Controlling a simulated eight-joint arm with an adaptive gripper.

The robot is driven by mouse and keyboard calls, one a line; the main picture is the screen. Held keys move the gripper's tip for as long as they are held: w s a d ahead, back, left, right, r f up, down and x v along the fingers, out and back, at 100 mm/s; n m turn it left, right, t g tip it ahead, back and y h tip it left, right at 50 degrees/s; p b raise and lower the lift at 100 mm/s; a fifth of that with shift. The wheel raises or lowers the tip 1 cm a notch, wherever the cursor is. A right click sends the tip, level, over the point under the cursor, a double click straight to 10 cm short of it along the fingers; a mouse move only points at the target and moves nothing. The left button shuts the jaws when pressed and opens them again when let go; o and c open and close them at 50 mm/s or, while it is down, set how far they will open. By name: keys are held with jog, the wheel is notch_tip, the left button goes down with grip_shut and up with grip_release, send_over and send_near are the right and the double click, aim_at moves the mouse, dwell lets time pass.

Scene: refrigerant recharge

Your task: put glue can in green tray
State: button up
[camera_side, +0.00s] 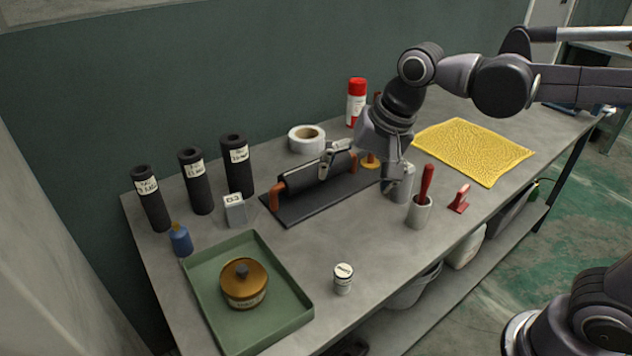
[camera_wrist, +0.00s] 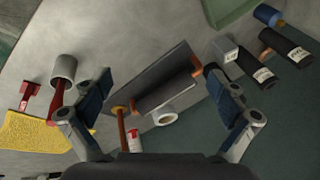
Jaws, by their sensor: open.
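A brass-coloured can with a dark-knobbed lid (camera_side: 244,284), which looks like the glue can, sits upright inside the green tray (camera_side: 296,318) at the front left of the bench. The tray's edge also shows at the top of the wrist view (camera_wrist: 228,14). My gripper (camera_side: 370,172) is well to the right of the tray, over the far end of a dark board. In the wrist view its two fingers (camera_wrist: 165,98) are spread wide with nothing held between them. The can is out of the wrist view.
A black sleeved pipe (camera_side: 310,177) lies on the dark board below my gripper. A grey cup with a red-handled tool (camera_side: 420,212) stands right of it. Several black cylinders (camera_side: 195,180) stand at the back left. A small white-lidded jar (camera_side: 343,280) stands right of the tray.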

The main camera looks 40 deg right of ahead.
jog(key=s+d+f+n+t+h, duration=0.1)
jog(key=s+d+f+n+t, duration=0.2)
jog(key=s+d+f+n, duration=0.3)
jog(key=s+d+n, duration=0.1)
jog(key=s+d, duration=0.1)
jog(key=d, duration=0.2)
jog(key=shift+s+d+n, duration=0.2)
jog(key=shift+n, duration=0.1)
